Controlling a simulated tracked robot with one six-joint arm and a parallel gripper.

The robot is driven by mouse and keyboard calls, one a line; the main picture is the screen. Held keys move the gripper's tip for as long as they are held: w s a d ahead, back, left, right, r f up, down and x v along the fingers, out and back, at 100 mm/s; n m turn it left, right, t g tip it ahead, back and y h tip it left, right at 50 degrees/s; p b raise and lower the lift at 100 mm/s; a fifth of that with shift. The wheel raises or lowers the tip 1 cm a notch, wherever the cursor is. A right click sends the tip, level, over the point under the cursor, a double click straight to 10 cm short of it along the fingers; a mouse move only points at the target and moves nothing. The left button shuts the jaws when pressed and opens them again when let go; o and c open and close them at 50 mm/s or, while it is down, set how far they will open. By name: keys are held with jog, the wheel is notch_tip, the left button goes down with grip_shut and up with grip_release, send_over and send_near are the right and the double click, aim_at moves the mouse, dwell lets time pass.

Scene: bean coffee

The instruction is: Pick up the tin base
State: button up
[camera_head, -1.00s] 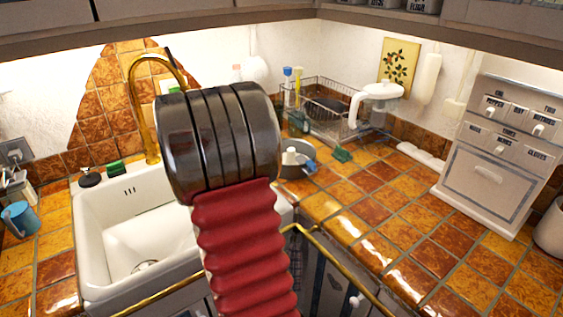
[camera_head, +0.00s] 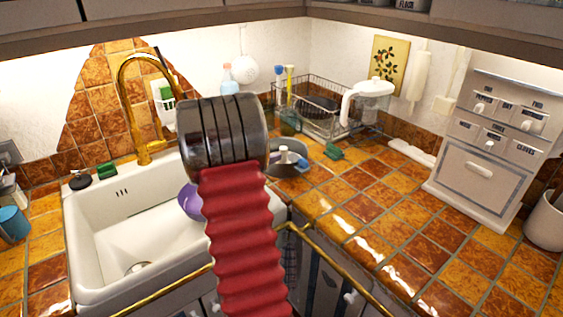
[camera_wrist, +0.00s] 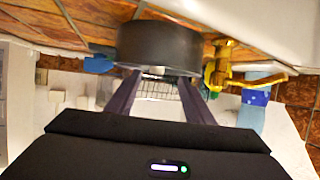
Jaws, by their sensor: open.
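The tin base looks like a dark grey round tin (camera_head: 284,169) on the tiled counter, just right of the sink. Its left side is hidden behind my arm in the head view. In the wrist view a dark cylinder (camera_wrist: 158,45), which seems to be this tin, sits straight ahead, upside down in the picture. My gripper (camera_wrist: 162,82) is open, with one finger on each side of the view and the tips near the tin's edge. I cannot tell whether they touch it. In the head view my gripper is hidden behind my arm.
A white sink (camera_head: 120,225) with a brass tap (camera_head: 135,100) lies left, holding a purple item (camera_head: 190,201). A blue item (camera_head: 303,165) and green item (camera_head: 333,153) lie beside the tin. A dish rack (camera_head: 318,112) stands behind. The counter at right is mostly clear.

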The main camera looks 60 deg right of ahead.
aim_at(283, 151)
jog(key=shift+x, duration=2.75)
jog(key=shift+x, duration=2.65)
jog(key=shift+s, duration=0.1)
jog(key=shift+c, duration=0.5)
jog(key=shift+r, duration=0.1)
grip_shut()
